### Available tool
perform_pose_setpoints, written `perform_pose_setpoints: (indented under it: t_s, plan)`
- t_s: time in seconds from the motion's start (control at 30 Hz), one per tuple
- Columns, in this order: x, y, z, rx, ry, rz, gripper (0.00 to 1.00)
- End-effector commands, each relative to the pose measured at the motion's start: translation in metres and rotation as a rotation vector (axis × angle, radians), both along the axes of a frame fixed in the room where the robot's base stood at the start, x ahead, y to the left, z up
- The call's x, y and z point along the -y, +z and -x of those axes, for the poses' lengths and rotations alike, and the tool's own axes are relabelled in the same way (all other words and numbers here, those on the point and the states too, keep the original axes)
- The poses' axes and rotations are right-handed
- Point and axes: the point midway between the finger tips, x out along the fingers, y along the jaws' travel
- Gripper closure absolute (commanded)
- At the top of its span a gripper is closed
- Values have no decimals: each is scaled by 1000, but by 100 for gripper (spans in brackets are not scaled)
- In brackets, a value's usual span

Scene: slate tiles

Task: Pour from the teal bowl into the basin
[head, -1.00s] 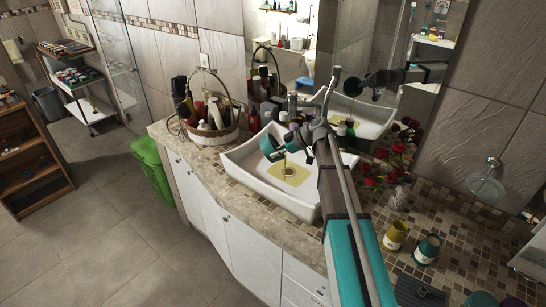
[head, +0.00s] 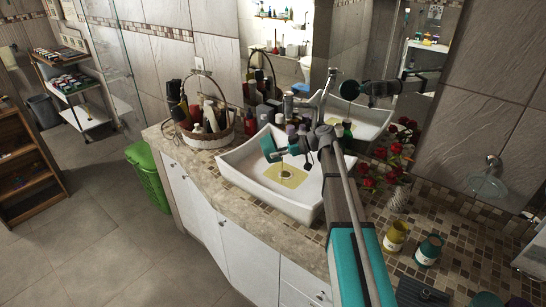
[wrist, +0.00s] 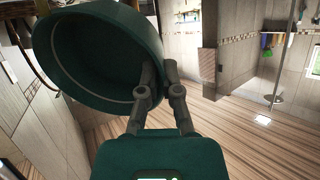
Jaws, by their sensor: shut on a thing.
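The teal bowl (head: 268,148) is tipped steeply on its side above the white basin (head: 240,163). My gripper (head: 290,150) is shut on the bowl's rim, coming from the right. In the wrist view the bowl (wrist: 75,70) appears large and dark green, its hollow inside showing and looking empty of anything solid. My gripper's fingers (wrist: 158,95) meet at its right edge there. A thin yellowish stream (head: 282,168) falls below the bowl. A yellow pool (head: 290,182) lies on the basin floor around the drain.
A wicker basket (head: 208,138) of bottles stands left of the basin. Red flowers (head: 385,165), a yellow cup (head: 395,237) and a teal cup (head: 428,250) stand to its right. A faucet (head: 327,85) and mirror are behind.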

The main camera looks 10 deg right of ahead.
Motion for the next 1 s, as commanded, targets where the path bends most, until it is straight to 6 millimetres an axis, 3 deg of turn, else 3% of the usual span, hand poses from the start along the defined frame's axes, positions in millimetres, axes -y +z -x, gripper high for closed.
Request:
perform_pose_setpoints:
  t_s: [0.7, 1.0]
  plan:
    - [9, -4, 0, -6, 0, -135, 100]
    - [8, 3, 0, -6, 1, -94, 100]
